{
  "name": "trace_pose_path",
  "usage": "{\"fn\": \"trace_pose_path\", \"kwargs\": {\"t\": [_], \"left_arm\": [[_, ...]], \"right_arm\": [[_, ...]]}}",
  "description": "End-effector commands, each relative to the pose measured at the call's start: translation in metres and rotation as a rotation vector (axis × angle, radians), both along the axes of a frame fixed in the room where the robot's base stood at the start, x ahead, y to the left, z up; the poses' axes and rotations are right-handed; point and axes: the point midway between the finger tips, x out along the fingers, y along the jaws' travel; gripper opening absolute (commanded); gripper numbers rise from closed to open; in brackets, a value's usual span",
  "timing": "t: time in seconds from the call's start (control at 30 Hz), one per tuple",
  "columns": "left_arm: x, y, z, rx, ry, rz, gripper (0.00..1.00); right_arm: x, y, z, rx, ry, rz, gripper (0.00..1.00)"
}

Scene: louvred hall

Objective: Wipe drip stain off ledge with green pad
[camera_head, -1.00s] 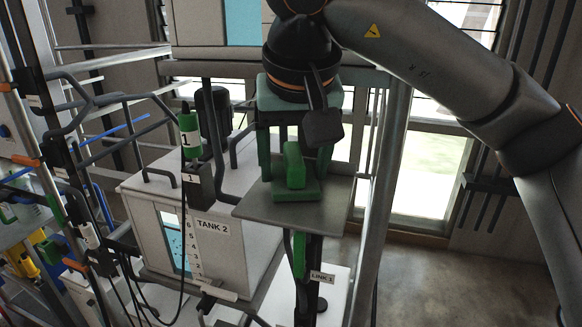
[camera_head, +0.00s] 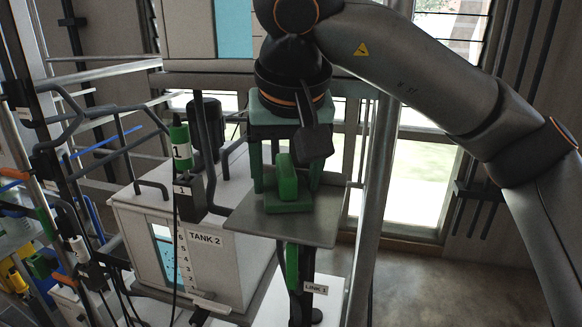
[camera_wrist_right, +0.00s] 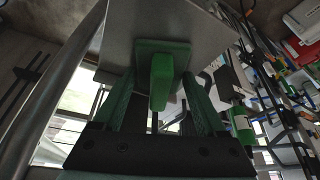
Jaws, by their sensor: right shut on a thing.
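The green pad (camera_head: 289,206) is a flat block with an upright green handle, and it lies at the grey ledge plate (camera_head: 242,222). In the right wrist view the pad (camera_wrist_right: 176,46) and the ledge (camera_wrist_right: 120,35) show beyond the fingers. My right gripper (camera_head: 287,178) points down at the pad, and its green fingers stand on either side of the handle, shut on it. Whether the pad touches the ledge is hard to tell. I cannot make out a drip stain; the pad and arm cover part of the ledge. My left gripper is out of view.
A white box labelled TANK 2 (camera_head: 150,235) stands left of the ledge. A green-and-white marker tube labelled 1 (camera_head: 181,146) rises beside it. A grey post (camera_head: 368,230) stands close on the right. Pipes and hoses crowd the left; the floor at right is clear.

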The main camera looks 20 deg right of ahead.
Motion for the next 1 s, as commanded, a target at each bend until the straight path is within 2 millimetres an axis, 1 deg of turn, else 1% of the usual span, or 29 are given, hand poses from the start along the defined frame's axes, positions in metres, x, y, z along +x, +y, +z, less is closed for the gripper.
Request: {"fn": "trace_pose_path", "kwargs": {"t": [0.03, 0.1, 0.23, 0.5, 0.77, 1.0], "left_arm": [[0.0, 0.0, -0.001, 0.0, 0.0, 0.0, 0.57], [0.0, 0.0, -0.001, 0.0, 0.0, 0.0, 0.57], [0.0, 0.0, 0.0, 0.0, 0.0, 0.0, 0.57], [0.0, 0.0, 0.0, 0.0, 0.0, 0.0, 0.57], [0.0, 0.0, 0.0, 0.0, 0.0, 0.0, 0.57], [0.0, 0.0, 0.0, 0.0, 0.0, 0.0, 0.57]], "right_arm": [[-0.004, 0.003, -0.006, -0.007, 0.017, 0.008, 0.3], [-0.005, 0.004, -0.007, -0.008, 0.018, 0.008, 0.3], [-0.01, 0.008, -0.007, -0.009, 0.019, 0.012, 0.3], [-0.029, 0.02, -0.007, -0.011, 0.02, 0.011, 0.3], [-0.037, 0.026, -0.006, -0.011, 0.02, 0.012, 0.3], [-0.054, 0.037, -0.005, -0.011, 0.017, 0.013, 0.3]]}}
